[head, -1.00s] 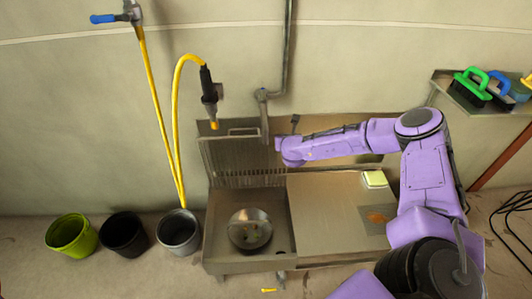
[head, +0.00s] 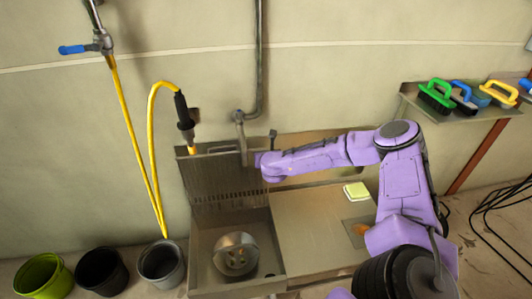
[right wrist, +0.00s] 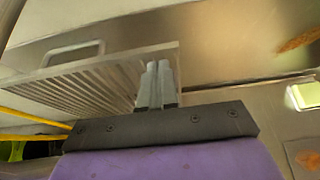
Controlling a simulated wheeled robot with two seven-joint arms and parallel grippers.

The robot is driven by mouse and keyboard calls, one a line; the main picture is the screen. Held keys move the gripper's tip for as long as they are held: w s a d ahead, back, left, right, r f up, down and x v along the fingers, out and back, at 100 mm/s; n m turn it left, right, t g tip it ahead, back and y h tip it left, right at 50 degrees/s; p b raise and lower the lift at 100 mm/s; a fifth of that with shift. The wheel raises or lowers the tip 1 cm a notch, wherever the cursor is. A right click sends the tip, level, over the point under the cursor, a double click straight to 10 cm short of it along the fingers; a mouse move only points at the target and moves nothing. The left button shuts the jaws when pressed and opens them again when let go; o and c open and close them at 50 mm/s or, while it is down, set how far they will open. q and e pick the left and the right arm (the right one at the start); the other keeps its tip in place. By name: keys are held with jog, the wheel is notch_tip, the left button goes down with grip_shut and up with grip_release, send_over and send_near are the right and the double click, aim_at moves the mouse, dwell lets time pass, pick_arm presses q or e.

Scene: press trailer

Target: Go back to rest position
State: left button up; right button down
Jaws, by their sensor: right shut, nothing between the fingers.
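My right arm reaches from the lower right across the steel sink unit in the head view. My right gripper (right wrist: 157,85) is shut and empty in the right wrist view, its two grey fingers together. In the head view its tip end is near the sink's back wall, by the grey pipe (head: 241,130), and the fingers are hard to make out. The ribbed drain rack (right wrist: 85,85) lies beyond the fingers in the wrist view. My left gripper is not in view.
The sink (head: 205,225) holds a round metal pot (head: 236,255). A yellow-green sponge (head: 356,191) lies on the counter (head: 305,230). Several brushes stand on the right shelf (head: 425,104). A yellow hose (head: 153,130) hangs at left above several buckets (head: 160,262).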

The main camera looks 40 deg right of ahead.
jog(key=v, duration=0.7)
jog(key=shift+s+r, duration=0.2)
jog(key=shift+s, duration=0.05)
jog(key=shift+a, duration=0.1)
